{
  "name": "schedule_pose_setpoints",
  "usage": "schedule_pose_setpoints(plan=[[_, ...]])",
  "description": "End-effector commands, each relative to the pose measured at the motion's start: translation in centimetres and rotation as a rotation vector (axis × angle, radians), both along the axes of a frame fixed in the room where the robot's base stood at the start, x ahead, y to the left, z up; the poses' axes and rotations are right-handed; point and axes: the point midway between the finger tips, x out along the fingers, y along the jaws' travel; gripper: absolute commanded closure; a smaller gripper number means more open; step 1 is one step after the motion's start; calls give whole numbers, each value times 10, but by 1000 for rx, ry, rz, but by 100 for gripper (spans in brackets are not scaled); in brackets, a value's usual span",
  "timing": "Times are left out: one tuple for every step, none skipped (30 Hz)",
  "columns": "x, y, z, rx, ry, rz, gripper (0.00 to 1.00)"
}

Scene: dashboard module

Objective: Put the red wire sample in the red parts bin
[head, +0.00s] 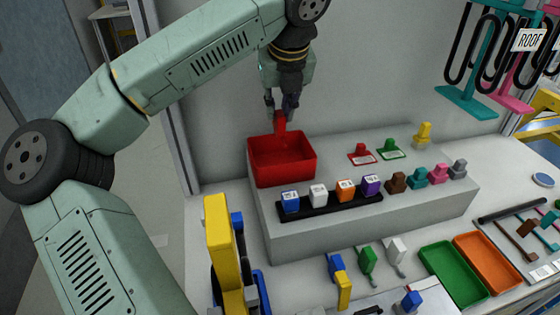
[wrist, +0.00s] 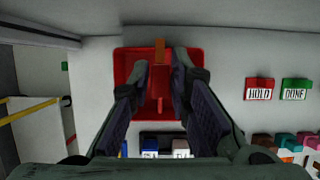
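The red parts bin (head: 268,176) is an open red tray at the left end of the raised grey platform. It fills the middle of the wrist view (wrist: 122,70). My gripper (head: 281,104) is over the bin, pointing down. In the wrist view its fingers (wrist: 161,66) are apart. The red wire sample (head: 280,124) is upright below and between the fingertips, its lower part over or in the bin. In the wrist view an orange-red piece (wrist: 159,50) shows between the tips with gaps beside it. I cannot tell whether the sample rests on the bin floor.
Green (head: 452,274) and orange (head: 487,262) trays lie at the front right. A yellow block (head: 219,240) stands at the front left.

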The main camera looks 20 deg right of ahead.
Motion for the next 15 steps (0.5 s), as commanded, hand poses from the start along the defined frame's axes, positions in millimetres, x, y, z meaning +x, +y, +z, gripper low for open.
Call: schedule_pose_setpoints(plan=[[0, 0, 0, 0, 0, 0, 77], [0, 0, 0, 0, 0, 0, 75], [0, 0, 0, 0, 0, 0, 72], [0, 0, 0, 0, 0, 0, 70], [0, 0, 0, 0, 0, 0, 68], [0, 0, 0, 0, 0, 0, 66], [0, 0, 0, 0, 0, 0, 64], [0, 0, 0, 0, 0, 0, 62], [0, 0, 0, 0, 0, 0, 62], [0, 0, 0, 0, 0, 0, 62], [0, 0, 0, 0, 0, 0, 62], [0, 0, 0, 0, 0, 0, 62], [0, 0, 0, 0, 0, 0, 62], [0, 0, 0, 0, 0, 0, 62], [0, 0, 0, 0, 0, 0, 62]])
